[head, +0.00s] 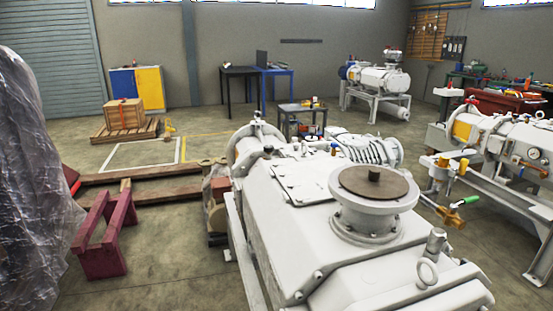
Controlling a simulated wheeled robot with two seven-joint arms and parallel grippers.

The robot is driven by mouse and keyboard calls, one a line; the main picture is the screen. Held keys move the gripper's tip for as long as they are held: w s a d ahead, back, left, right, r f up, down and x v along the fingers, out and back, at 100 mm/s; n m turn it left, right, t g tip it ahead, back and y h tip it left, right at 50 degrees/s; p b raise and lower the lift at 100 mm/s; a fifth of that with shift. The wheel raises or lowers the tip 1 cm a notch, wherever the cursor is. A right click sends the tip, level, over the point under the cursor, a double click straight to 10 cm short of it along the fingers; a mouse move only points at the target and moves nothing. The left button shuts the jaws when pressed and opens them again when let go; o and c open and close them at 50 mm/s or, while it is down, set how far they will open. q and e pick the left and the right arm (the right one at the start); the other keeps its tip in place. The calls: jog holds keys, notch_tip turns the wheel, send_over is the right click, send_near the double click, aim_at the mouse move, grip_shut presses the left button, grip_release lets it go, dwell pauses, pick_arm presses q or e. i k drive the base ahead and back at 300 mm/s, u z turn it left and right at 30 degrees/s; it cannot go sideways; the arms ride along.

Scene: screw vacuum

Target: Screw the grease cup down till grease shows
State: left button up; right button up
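A large white screw vacuum machine (300,210) fills the front of the head view. On its top is a round white flange (372,222) with a brown disc (395,184) and a short dark knob (374,174) at its centre. I cannot tell which of the small fittings is the grease cup, and no grease can be made out. Neither of my grippers is in view.
A second white machine (515,145) stands at right, with a green-handled brass valve (459,208) nearby. A small cart (303,118) stands behind. Maroon trestles (102,240) and a plastic-wrapped object (35,190) are at left. The floor at middle left is fairly open.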

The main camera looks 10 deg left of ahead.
aim_at(268, 149)
jog(key=u, duration=1.3)
jog(key=i, duration=3.3)
jog(key=z, duration=2.95)
